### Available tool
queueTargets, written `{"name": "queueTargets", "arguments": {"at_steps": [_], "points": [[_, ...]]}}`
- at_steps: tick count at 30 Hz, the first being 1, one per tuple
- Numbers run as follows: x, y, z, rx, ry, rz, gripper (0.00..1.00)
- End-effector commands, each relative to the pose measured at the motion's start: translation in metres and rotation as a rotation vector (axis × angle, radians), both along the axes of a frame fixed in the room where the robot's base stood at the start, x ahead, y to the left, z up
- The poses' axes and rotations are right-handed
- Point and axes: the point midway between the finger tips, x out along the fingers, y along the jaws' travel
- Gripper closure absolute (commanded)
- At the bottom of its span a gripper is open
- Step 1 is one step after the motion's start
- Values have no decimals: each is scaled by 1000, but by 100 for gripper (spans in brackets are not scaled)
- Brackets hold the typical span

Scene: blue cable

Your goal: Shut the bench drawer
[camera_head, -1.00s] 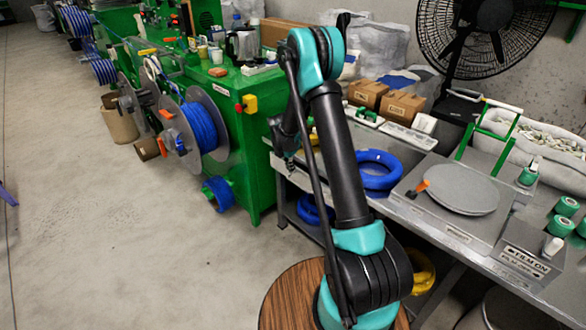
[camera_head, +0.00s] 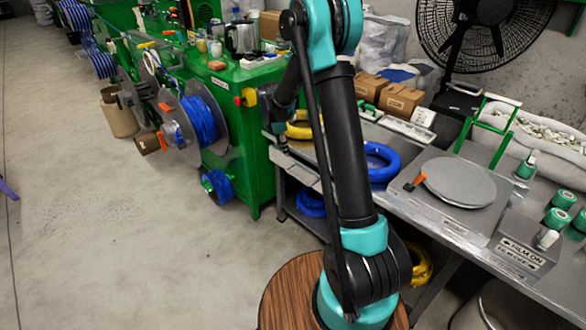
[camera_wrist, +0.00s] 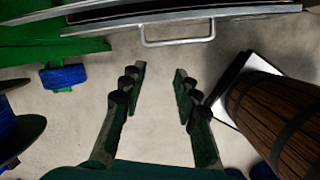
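The bench drawer (camera_wrist: 110,32) shows at the top of the wrist view as a grey metal front with a bar handle (camera_wrist: 178,38). A dark strip behind its upper edge looks like an opening, so it seems partly out; how far I cannot tell. In the head view the drawer front (camera_head: 298,166) is at the left end of the bench (camera_head: 455,236), partly behind my arm. My gripper (camera_wrist: 157,78) is open and empty, its fingers apart and pointing toward the handle without touching it. In the head view its fingers are hidden.
A green machine (camera_head: 245,150) with a blue cable reel (camera_head: 200,118) stands left of the bench. On the bench are a yellow coil (camera_head: 298,126), a blue coil (camera_head: 382,162) and a round grey plate (camera_head: 458,182). The floor at left is clear.

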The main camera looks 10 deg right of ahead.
Motion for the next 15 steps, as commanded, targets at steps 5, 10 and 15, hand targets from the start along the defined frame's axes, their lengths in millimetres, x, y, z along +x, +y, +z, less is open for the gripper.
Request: {"name": "queueTargets", "arguments": {"at_steps": [5,10,15], "points": [[-12,-13,11,69,-69,-428,69],[-23,-23,21,128,-131,-825,69],[-31,-29,27,168,-172,-1105,69]]}}
